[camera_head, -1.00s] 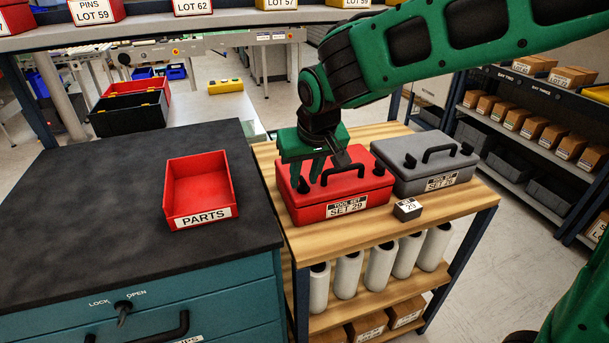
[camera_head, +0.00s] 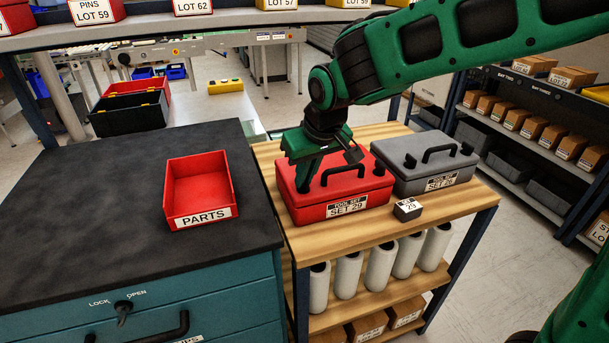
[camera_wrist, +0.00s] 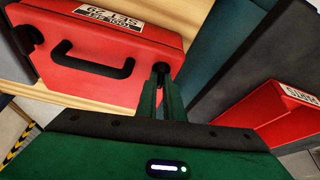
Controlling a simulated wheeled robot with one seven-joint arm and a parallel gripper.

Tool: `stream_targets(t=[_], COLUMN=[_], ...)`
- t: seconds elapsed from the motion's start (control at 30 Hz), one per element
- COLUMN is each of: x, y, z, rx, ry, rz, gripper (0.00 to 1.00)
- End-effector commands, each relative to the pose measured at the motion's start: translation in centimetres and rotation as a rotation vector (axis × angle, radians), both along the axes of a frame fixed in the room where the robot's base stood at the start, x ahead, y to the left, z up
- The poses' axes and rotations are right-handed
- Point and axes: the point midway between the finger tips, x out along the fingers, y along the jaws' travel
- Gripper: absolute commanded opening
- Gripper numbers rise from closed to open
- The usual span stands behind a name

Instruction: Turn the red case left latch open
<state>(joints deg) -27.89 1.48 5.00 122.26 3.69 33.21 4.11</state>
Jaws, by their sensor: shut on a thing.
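The red case (camera_head: 362,190), labelled TOOL SET SET 29, lies closed on the wooden bench top with its black handle (camera_head: 342,169) on the lid. It also fills the upper left of the wrist view (camera_wrist: 100,42). My gripper (camera_head: 304,181) points down over the left part of the lid. In the wrist view my gripper (camera_wrist: 161,86) has its two fingers shut on the dark left latch (camera_wrist: 160,68). The fingers partly hide this latch, so its exact angle is hard to tell. The other latch (camera_wrist: 28,36) stands free past the handle.
A grey case (camera_head: 425,165) stands close on the right of the red case. A small dark block (camera_head: 407,209) with a label lies in front. A red PARTS bin (camera_head: 198,190) sits on the dark cabinet top (camera_head: 90,200) at the left.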

Motion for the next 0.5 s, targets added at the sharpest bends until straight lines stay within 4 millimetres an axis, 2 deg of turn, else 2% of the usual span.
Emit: stream_targets(t=[0.5], x=[0.41], y=[-0.63], z=[-0.05], rx=[-0.001], ry=[0.001], rz=[0.470], gripper=[0.00])
